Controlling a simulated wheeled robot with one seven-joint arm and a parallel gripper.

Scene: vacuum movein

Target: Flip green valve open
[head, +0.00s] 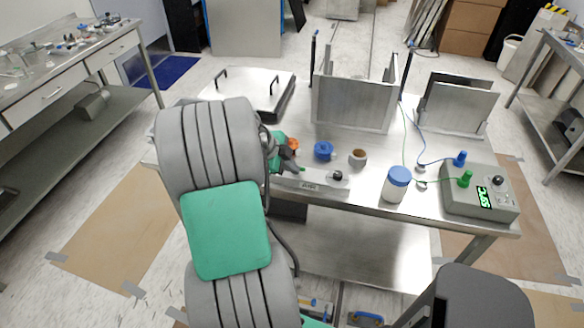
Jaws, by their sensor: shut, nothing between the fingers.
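A small green piece (302,169), which looks like the green valve's handle, shows at the left end of a low metal bar (318,181) on the steel table. Most of the valve is hidden behind my gripper, so I cannot tell its position. My gripper (293,168) is shut and empty, its dark fingers pointing right and down close to the green piece. I cannot tell whether they touch it. A black knob (338,175) sits toward the right end of the bar.
A blue-lidded pot (323,151), a small cup (358,158), a blue-capped jar (397,184) and an orange item (293,145) stand nearby. A control box (480,194) with green and blue plugs is at right. Metal chambers (352,104) stand behind. My arm hides the table's left.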

